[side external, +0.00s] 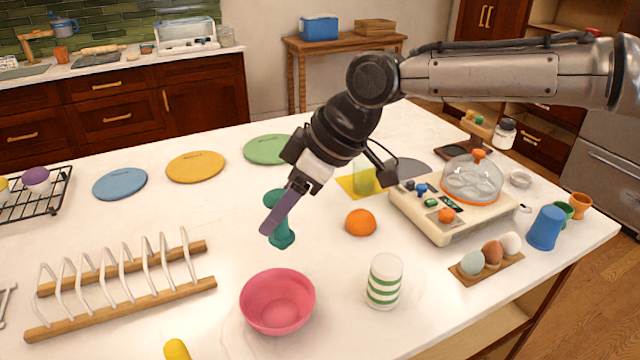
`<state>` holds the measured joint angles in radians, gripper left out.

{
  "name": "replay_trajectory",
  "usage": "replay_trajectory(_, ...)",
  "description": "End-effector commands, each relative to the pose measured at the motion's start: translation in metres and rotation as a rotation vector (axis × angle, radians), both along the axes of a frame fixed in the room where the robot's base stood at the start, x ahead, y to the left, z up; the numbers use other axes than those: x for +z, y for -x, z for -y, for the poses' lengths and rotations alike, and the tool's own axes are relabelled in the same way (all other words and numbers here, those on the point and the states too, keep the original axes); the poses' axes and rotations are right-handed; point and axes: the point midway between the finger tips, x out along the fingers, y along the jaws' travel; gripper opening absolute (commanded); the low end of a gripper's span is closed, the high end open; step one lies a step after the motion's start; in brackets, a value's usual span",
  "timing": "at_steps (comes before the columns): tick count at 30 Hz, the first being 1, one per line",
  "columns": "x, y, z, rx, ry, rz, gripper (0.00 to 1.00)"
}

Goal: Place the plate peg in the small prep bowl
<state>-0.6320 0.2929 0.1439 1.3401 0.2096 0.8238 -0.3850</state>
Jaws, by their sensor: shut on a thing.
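My gripper (298,187) is shut on a flat purple bar, which I take to be the plate peg (275,216). The bar slants down and to the left from the fingertips, above the counter. The small prep bowl, which is pink (272,324), stands at the front middle, lower in the picture than the bar and apart from it. Its visible inside looks empty. A teal waisted object (283,239) shows behind the bar, which partly hides it.
A wooden rack with white wires (150,296) lies left of the bowl. A green-striped cup (385,282) stands to its right, an orange (360,222) behind that. A cream appliance with a clear dome (430,212) is further right. A yellow item (176,349) is at the front edge.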

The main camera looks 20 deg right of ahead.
Motion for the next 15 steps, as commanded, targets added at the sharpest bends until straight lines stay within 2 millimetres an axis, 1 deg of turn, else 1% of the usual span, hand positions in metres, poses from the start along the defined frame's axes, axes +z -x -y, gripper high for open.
replay_trajectory(1,0.000,0.006,-0.010,0.019,0.000,0.000,0.00)
replay_trajectory(5,-0.003,0.013,-0.020,0.038,0.000,0.000,0.00)
replay_trajectory(11,-0.013,0.014,-0.021,0.041,0.002,-0.001,0.00)
replay_trajectory(15,-0.027,0.014,-0.021,0.040,0.002,-0.001,0.00)
